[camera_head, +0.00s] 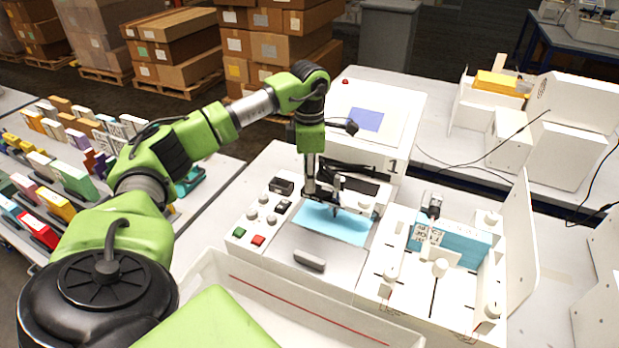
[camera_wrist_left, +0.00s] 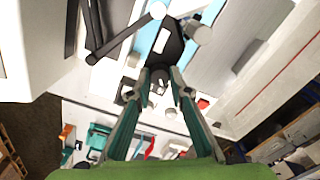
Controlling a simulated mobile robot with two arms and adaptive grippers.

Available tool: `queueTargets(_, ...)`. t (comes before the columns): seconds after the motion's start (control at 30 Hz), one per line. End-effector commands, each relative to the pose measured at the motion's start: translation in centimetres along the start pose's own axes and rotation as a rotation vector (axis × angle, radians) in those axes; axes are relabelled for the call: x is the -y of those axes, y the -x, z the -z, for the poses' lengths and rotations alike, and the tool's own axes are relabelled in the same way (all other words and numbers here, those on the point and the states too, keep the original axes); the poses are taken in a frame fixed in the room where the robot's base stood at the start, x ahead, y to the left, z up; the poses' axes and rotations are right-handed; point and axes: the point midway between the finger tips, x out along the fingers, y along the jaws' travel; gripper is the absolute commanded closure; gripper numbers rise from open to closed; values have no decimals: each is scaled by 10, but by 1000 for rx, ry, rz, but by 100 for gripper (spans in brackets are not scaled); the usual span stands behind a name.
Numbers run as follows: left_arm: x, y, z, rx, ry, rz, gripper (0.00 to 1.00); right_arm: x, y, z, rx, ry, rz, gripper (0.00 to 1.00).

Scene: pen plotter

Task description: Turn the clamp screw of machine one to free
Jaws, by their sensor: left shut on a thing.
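Machine one (camera_head: 285,240) is a white pen plotter marked "1", with a light blue sheet (camera_head: 345,228) on its bed. My left gripper (camera_head: 318,197) reaches down from above to the dark pen carriage over the sheet. In the left wrist view, the fingertips of my left gripper (camera_wrist_left: 161,78) are closed in on a small dark part at the end of the black carriage (camera_wrist_left: 165,45). This part appears to be the clamp screw, mostly hidden between the fingertips, so its turn position cannot be read. My right gripper is not in view.
Buttons and knobs, with a green and a red button (camera_head: 258,240), sit left of the bed. A white tray (camera_head: 300,300) lies in front. A white fixture with posts and a blue block (camera_head: 465,245) stands close on the right. Bookshelf-like rows of coloured boxes (camera_head: 75,180) are at left.

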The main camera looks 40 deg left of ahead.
Motion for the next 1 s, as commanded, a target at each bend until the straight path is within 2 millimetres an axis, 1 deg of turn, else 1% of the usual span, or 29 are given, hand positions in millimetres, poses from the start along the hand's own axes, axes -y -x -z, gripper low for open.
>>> queueTargets(0.17,0,0,0,0,31,0,100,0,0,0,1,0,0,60)
queueTargets(0.37,0,0,0,0,131,-1,100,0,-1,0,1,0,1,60)
queueTargets(0.57,0,0,0,1,297,-1,100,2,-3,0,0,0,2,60)
queueTargets(1.0,1,1,-1,2,715,-2,100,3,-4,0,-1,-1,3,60)
